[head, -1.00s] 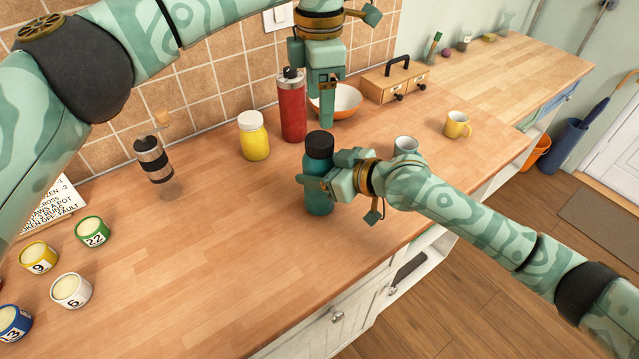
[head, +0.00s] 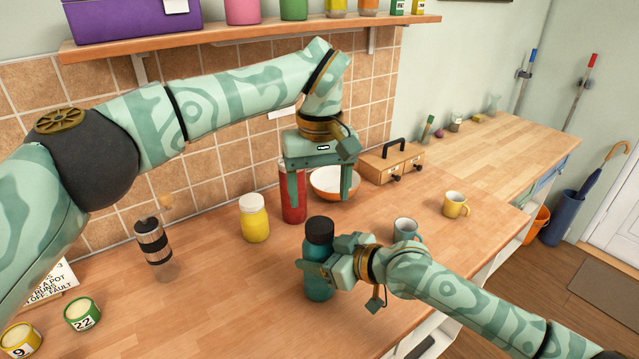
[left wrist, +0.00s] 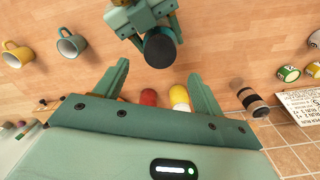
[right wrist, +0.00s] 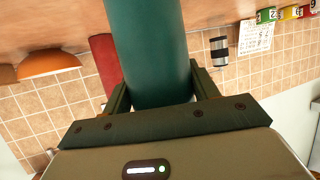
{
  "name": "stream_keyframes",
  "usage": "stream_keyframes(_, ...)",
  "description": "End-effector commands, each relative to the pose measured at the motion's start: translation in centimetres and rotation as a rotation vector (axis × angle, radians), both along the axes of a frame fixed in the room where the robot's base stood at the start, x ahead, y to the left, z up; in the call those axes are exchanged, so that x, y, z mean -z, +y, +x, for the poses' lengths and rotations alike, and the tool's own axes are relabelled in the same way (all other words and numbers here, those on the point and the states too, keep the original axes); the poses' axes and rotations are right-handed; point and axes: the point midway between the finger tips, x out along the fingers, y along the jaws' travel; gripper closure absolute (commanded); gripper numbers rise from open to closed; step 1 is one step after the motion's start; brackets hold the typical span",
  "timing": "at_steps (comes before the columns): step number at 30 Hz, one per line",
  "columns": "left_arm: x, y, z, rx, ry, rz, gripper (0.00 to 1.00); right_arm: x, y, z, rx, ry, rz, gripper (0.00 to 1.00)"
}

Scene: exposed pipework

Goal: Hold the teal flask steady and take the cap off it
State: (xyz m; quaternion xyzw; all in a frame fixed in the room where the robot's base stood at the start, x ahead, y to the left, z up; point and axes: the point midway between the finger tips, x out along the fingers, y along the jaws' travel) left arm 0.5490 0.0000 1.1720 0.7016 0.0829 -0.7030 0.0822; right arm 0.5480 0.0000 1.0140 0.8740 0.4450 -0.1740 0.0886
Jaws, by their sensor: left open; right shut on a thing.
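The teal flask (head: 318,282) stands upright on the wooden counter with its black cap (head: 319,230) on top. My right gripper (head: 322,272) is shut on the flask's body from the right; the flask (right wrist: 148,50) fills the space between its fingers in the right wrist view. My left gripper (head: 322,198) is open and empty, fingers pointing down, above and a little behind the cap. In the left wrist view the cap (left wrist: 160,47) lies beyond the open fingertips, apart from them.
A red bottle (head: 292,205) and an orange bowl (head: 336,182) stand behind the left gripper. A yellow jar (head: 254,219) is to the left.

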Motion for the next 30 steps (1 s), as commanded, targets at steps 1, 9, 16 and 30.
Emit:
stream_keyframes(1,0.7,0.0,-0.1,0.004,0.004,-0.001,0.31,0.0,0.0,0.0,0.001,0.000,-0.001,1.00)
stream_keyframes(9,5.3,0.0,-0.1,0.000,0.005,-0.001,0.31,0.0,0.0,0.0,0.001,0.000,-0.001,1.00)
stream_keyframes(16,7.1,0.0,-0.1,0.000,0.001,-0.001,0.31,0.0,0.0,0.0,0.001,0.000,-0.001,1.00)
stream_keyframes(30,7.2,0.0,0.0,-0.002,0.000,0.000,0.78,0.0,0.0,0.0,0.001,0.000,-0.001,1.00)
